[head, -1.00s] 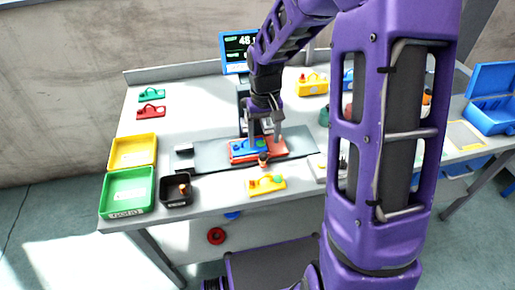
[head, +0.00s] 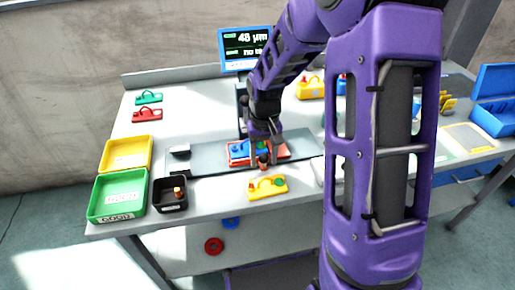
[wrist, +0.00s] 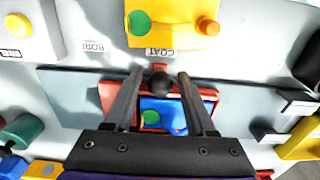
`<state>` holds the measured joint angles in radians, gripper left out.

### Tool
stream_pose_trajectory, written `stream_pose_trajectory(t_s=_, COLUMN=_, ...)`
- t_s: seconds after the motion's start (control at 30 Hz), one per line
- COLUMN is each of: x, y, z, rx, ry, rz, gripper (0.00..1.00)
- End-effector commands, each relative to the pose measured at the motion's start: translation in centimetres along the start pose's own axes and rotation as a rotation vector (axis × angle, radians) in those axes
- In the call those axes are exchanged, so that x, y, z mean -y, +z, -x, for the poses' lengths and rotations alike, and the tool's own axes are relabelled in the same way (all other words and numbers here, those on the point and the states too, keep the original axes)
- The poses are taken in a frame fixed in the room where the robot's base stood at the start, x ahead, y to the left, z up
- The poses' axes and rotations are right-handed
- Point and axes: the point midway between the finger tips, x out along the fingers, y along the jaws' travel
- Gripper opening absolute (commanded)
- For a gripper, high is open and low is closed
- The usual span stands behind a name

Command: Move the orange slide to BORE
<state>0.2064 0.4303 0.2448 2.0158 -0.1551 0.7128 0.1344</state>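The orange-red slide (wrist: 107,95) sits on the long grey rail (wrist: 70,88), by the COAT label (wrist: 160,52) in the wrist view; it also shows in the head view (head: 284,152). A blue part with a green disc (wrist: 165,118) lies on it. A dark round knob (wrist: 160,86) stands at the slide's near edge. My gripper (head: 263,158) is open, its fingers on either side of the knob with small visible gaps. The BORE label (wrist: 93,46) is left of COAT in the wrist view.
A yellow part (head: 267,187) lies in front of the slide. Yellow (head: 126,153), green (head: 118,195) and black (head: 169,195) bins stand at the left. A small grey block (head: 179,152) sits at the rail's left end. A monitor (head: 246,46) stands behind.

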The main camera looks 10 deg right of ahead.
Motion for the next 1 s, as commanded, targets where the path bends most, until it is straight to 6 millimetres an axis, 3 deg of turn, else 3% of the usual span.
stream_pose_trajectory(t_s=0.03, x=0.0, y=0.0, z=0.0, rx=0.0, ry=0.0, rz=0.0, gripper=0.45)
stream_pose_trajectory(t_s=0.27, x=0.0, y=0.0, z=0.0, rx=0.0, ry=0.0, rz=0.0, gripper=0.06)
stream_pose_trajectory(t_s=0.43, x=-1.1, y=0.0, z=0.1, rx=0.001, ry=0.0, rz=-0.003, gripper=0.06)
stream_pose_trajectory(t_s=1.0, x=-9.4, y=0.0, z=0.1, rx=0.0, ry=0.0, rz=-0.004, gripper=0.06)
